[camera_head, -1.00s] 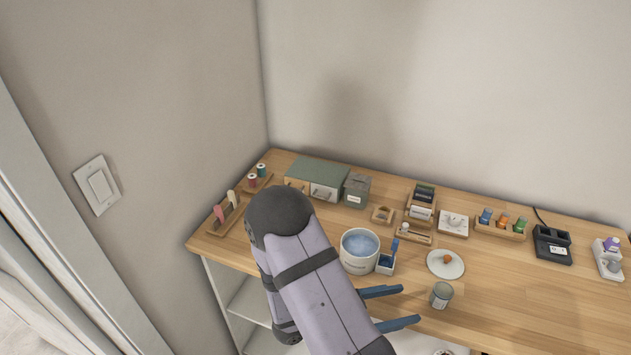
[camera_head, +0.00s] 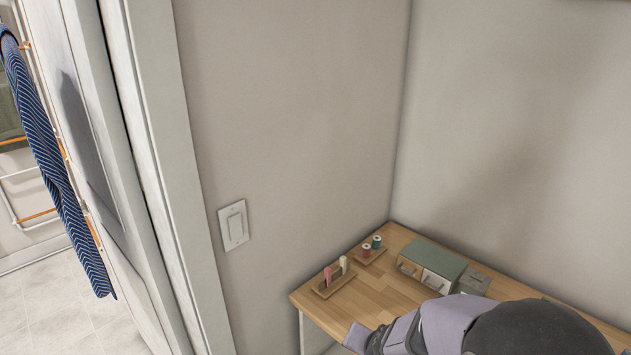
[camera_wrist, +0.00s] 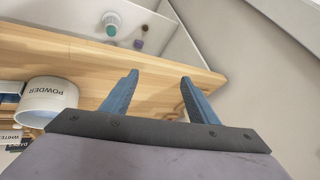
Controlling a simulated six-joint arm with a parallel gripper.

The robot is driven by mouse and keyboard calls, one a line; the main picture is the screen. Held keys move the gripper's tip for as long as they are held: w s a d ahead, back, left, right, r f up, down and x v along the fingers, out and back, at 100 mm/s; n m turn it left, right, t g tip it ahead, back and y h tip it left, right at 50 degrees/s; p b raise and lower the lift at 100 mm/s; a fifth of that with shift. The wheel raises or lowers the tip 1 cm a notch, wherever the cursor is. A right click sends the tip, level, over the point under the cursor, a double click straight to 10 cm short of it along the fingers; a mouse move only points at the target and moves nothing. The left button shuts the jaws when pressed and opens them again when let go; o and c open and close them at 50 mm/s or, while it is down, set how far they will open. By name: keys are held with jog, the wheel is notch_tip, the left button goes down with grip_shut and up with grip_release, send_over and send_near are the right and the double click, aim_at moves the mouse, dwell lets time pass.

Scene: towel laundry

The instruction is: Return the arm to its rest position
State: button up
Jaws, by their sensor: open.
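My gripper (camera_wrist: 154,92) shows in the wrist view with its two blue fingers spread apart and nothing between them. It is over the wooden tabletop (camera_wrist: 100,60) near an edge. In the head view only part of my arm shows at the bottom right, and the gripper is out of that picture. A striped blue towel (camera_head: 50,165) hangs on a rack at the far left of the head view, beyond a doorway.
A white powder tub (camera_wrist: 47,100) stands left of my fingers. A shelf (camera_wrist: 150,28) with small containers lies below the table edge. The head view shows a thread tray (camera_head: 334,280), a green-topped drawer box (camera_head: 437,260) and a light switch (camera_head: 233,225).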

jog(key=s+d+f+n+g+b, duration=0.1)
jog(key=s+d+n+g, duration=0.15)
jog(key=s, duration=0.65)
jog(key=s+d+n+g+b, duration=0.1)
jog(key=s+n+g, duration=0.25)
jog(key=s, duration=0.55)
notch_tip(320, 180, down, 34)
jog(key=b, duration=3.3)
jog(key=shift+w+b, duration=0.3)
jog(key=shift+a+f, duration=0.1)
